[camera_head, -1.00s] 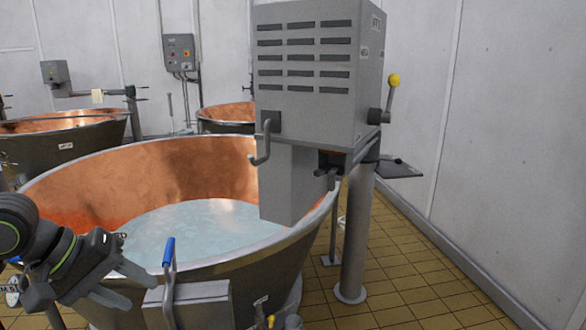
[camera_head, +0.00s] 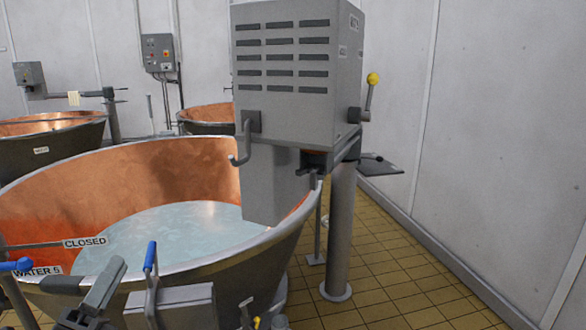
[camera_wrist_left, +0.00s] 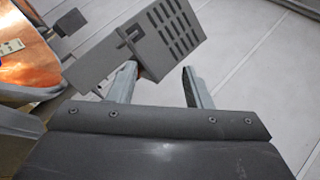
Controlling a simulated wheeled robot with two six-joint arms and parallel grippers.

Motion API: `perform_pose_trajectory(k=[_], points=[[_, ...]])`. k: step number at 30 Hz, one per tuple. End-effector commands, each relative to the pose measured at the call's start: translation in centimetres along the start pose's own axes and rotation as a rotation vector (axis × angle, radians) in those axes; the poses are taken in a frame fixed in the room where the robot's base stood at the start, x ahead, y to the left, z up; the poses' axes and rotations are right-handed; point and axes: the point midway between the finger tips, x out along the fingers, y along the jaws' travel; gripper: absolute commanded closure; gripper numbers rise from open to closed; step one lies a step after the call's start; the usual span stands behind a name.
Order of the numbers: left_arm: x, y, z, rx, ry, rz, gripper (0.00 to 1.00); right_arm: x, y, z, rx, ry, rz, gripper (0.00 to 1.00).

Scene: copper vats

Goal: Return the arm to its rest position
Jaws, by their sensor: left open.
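My left gripper (camera_head: 88,276) is low at the left of the head view, in front of the near vat's rim, with most of my arm out of the picture. In the left wrist view its two fingers (camera_wrist_left: 158,72) stand apart with nothing between them. The near copper vat (camera_head: 130,170) holds pale bluish liquid (camera_head: 165,230). My right gripper is in neither view.
A grey slotted machine box (camera_head: 290,75) stands on a post (camera_head: 340,230) at the vat's right rim. A blue-handled lever (camera_head: 150,258) is close right of my gripper. Signs read CLOSED (camera_head: 85,242) and WATER 5 (camera_head: 37,271). Tiled floor (camera_head: 410,270) is clear at right.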

Motion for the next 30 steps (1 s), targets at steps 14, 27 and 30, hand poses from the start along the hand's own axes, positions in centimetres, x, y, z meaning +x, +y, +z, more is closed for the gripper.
perform_pose_trajectory(k=[14,27,30], points=[[-20.0,15.0,-3.6,-1.035,-0.772,0.928,0.55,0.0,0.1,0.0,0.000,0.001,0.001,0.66],[-37.4,12.1,-14.0,-1.430,-1.434,1.563,0.55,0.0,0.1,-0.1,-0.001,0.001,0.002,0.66],[-38.8,13.1,-15.2,-1.435,-1.480,1.610,0.55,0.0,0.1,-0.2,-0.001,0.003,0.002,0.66]])
